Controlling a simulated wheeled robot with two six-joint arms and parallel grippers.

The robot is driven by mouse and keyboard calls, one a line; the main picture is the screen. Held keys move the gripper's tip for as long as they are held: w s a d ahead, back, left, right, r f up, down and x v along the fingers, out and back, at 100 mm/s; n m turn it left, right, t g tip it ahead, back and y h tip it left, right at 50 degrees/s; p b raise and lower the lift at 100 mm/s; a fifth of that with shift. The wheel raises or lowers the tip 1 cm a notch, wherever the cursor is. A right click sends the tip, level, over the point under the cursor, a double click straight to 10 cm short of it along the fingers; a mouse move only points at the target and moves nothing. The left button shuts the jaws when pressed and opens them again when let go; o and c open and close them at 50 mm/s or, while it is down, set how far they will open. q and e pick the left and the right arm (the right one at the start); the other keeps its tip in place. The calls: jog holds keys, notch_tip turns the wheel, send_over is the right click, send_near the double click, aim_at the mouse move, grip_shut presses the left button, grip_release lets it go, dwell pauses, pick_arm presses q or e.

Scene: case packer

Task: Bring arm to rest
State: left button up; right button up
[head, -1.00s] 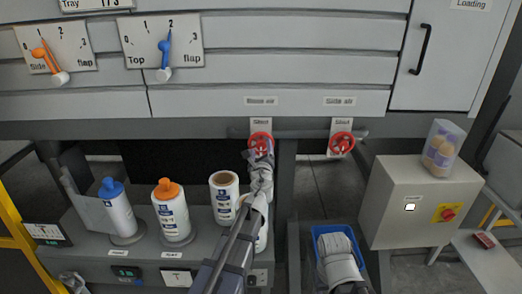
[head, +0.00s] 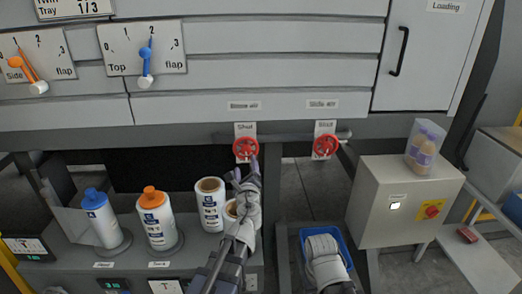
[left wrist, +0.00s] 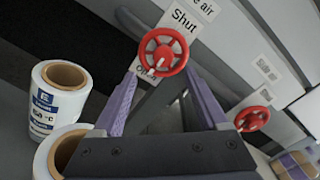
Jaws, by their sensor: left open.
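My left gripper (head: 246,168) is open and empty, just below and in front of the left red handwheel (head: 245,148). In the left wrist view this handwheel (left wrist: 163,51) stands beyond the spread purple fingers, apart from them, with a "Shut" label above it and a partly covered label below. The right red handwheel (head: 326,146) sits on the same pipe. My right arm shows at the bottom right of the head view, over a blue bin; its gripper fingers do not show.
A blue-capped bottle (head: 101,217), an orange-capped bottle (head: 157,217) and a label roll (head: 209,204) stand on the ledge, with another roll (left wrist: 64,147) close to my left gripper. A grey control box (head: 401,202) with a clear container (head: 424,147) on top stands at the right.

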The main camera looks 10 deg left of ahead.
pick_arm(q)
jog(key=s+d+f+n+g+p, duration=0.2)
jog(key=s+f+n+g+p, duration=0.1)
jog(key=s+f+n+g, duration=0.4)
jog(key=s+d+f+n+g+p, duration=0.25)
jog(key=s+n, duration=0.25)
jog(key=n, duration=0.4)
jog(key=s+d+f+n+g+h+p, duration=0.1)
jog(key=s+d+g, duration=0.3)
jog(key=s, duration=0.4)
jog(key=s+d+f+n+g+h+p, duration=0.1)
jog(key=s+d+f+n+g+h, duration=0.2)
jog(key=s+d, duration=0.3)
jog(key=shift+s+d+f+n+g, duration=0.15)
jog(key=shift+s+d+n+g, duration=0.15)
jog(key=shift+s, duration=0.75)
